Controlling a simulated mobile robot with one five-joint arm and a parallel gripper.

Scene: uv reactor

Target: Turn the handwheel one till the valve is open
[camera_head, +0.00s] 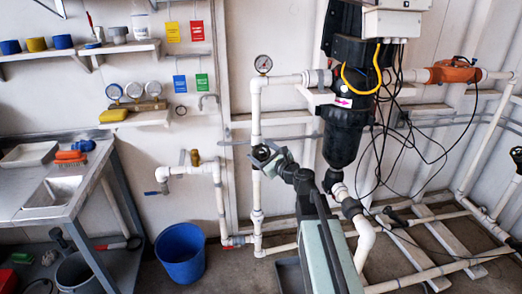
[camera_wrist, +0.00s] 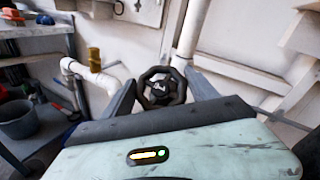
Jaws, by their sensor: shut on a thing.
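The handwheel (camera_head: 260,154) is a small black wheel on the white vertical pipe, left of the black reactor vessel. In the wrist view the handwheel (camera_wrist: 161,88) faces me, with a dark rim and a hub in its middle. My gripper (camera_head: 273,159) reaches it from the lower right. Its two grey fingers stand on either side of the rim, left and right in the wrist view, and are shut on the wheel. Where the fingers touch the rim is partly hidden. The valve body behind the wheel is mostly hidden.
A brass-topped valve (camera_head: 195,158) on white pipe is to the left. A pressure gauge (camera_head: 263,64) stands above. The black reactor vessel (camera_head: 345,130) with hanging cables is close on the right. A blue bucket (camera_head: 180,254) is on the floor; a sink bench (camera_head: 55,190) is far left.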

